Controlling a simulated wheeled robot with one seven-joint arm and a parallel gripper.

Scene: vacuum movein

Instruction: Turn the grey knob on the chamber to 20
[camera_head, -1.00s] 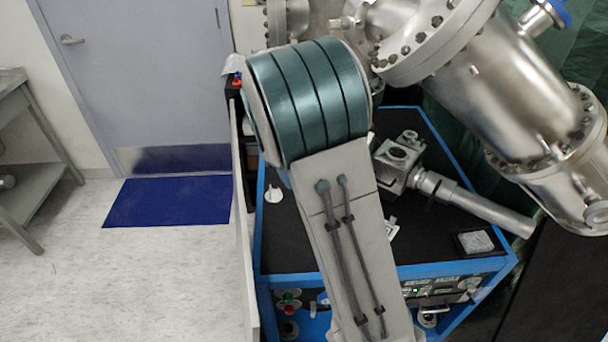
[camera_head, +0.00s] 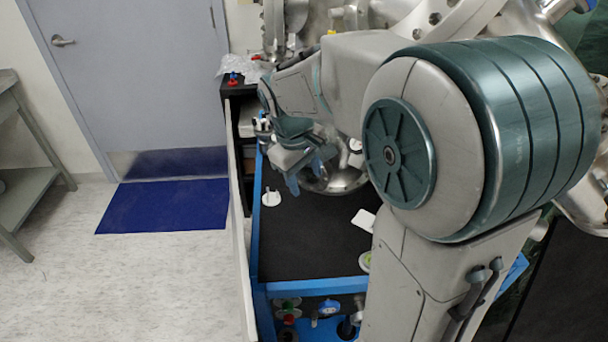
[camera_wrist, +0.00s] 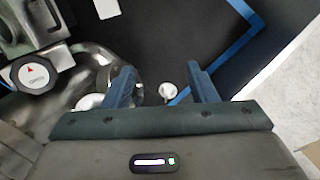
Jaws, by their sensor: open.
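My gripper (camera_wrist: 160,78) is open and empty, its two blue fingers apart over the black cart top in the wrist view. In the head view my gripper (camera_head: 306,172) points down at the cart's far left part, partly in front of a shiny round metal chamber part (camera_head: 345,184). That metal also shows left of the fingers in the wrist view (camera_wrist: 92,68). A round dial with a dark rim, pale face and red mark (camera_wrist: 32,75) sits at the far left of the wrist view, apart from the fingers. I cannot tell whether it is the grey knob; its numbers are unreadable.
The black cart top (camera_head: 305,245) has a blue frame. A small white piece (camera_head: 271,195) stands near its left edge and shows between the fingers in the wrist view (camera_wrist: 168,93). A white card (camera_head: 364,220) lies on top. Large metal vessels stand behind and right.

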